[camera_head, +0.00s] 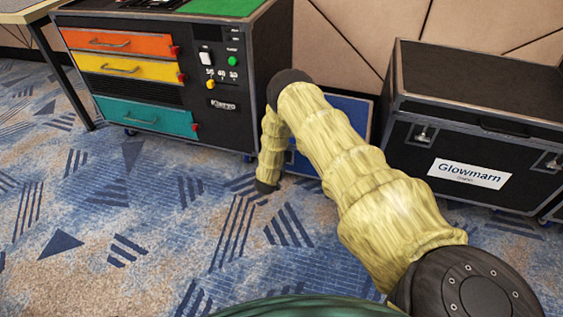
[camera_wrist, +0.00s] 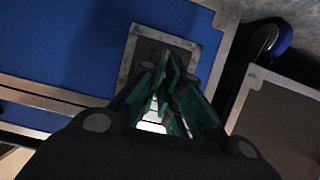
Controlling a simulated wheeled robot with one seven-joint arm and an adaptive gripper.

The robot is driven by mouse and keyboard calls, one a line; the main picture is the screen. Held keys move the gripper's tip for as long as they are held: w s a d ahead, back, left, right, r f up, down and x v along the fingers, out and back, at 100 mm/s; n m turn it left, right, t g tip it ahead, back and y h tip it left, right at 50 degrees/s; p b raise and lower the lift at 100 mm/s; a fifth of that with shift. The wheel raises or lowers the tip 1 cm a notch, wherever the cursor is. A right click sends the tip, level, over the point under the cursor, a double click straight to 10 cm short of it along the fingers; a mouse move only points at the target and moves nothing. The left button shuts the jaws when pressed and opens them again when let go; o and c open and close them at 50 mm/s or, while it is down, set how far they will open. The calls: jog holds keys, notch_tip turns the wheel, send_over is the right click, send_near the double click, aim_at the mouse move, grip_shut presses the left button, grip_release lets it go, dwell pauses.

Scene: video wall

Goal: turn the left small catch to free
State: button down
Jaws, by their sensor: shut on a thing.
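In the wrist view my gripper (camera_wrist: 165,101) has its green-padded fingers close together, shut at a dark recessed plate with a pale metal rim (camera_wrist: 178,42). The plate is set in the edge of a blue case (camera_wrist: 60,45). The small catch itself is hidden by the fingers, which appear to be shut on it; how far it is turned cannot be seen. In the head view the blue case (camera_head: 353,112) stands behind my arm, mostly covered. My gripper cannot be made out there.
A black case labelled Glowmarn (camera_head: 470,130) with metal latches stands at the right. A dark cabinet (camera_head: 238,80) with orange, yellow and teal drawers stands at the left, beside a table (camera_head: 25,12). The patterned carpet (camera_head: 120,220) in front is clear. A dark wheel (camera_wrist: 268,40) shows near my gripper.

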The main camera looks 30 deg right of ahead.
jog(key=c, duration=1.6)
grip_release()
jog(key=shift+a, duration=0.15)
jog(key=v, duration=1.2)
